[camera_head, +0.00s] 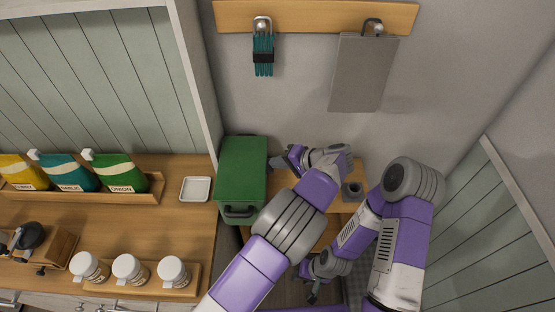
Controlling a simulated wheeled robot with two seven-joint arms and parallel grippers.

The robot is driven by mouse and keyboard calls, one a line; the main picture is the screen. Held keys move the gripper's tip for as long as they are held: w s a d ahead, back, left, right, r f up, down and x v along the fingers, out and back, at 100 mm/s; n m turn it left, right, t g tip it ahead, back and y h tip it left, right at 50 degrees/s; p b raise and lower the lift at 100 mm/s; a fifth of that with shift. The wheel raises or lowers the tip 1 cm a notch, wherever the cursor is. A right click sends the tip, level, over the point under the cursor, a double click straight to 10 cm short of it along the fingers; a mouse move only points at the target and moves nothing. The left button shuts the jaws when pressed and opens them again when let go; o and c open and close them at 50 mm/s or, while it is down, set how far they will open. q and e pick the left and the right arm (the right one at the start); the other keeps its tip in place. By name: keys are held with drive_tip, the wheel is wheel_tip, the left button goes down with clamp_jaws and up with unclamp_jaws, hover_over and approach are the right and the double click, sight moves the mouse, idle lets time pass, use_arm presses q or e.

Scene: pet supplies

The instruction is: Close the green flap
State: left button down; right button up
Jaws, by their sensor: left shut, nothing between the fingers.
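A green box (243,167) with a dark handle (239,211) on its near side stands at the centre left of the head view. Its green top looks flat and covers it, but I cannot tell whether this flap is fully closed. My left gripper (279,162) is shut and empty, just right of the box's upper right edge, pointing left at it. I cannot tell whether it touches the box. My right gripper (314,291) is low in the view, pointing down and away from the box. Its fingers are too small and dark to read.
Left of the box, a wooden counter (185,228) holds a white dish (195,189), several bags in a wooden tray (150,190) and white-capped jars (130,268). A grey cup (352,190) stands right of my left wrist. A clipboard (361,75) and teal brush (263,55) hang above.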

use_arm(q)
drive_tip(key=shift+s+f, duration=0.1)
drive_tip(key=shift+f, duration=0.3)
use_arm(e)
drive_tip(key=shift+f, duration=0.15)
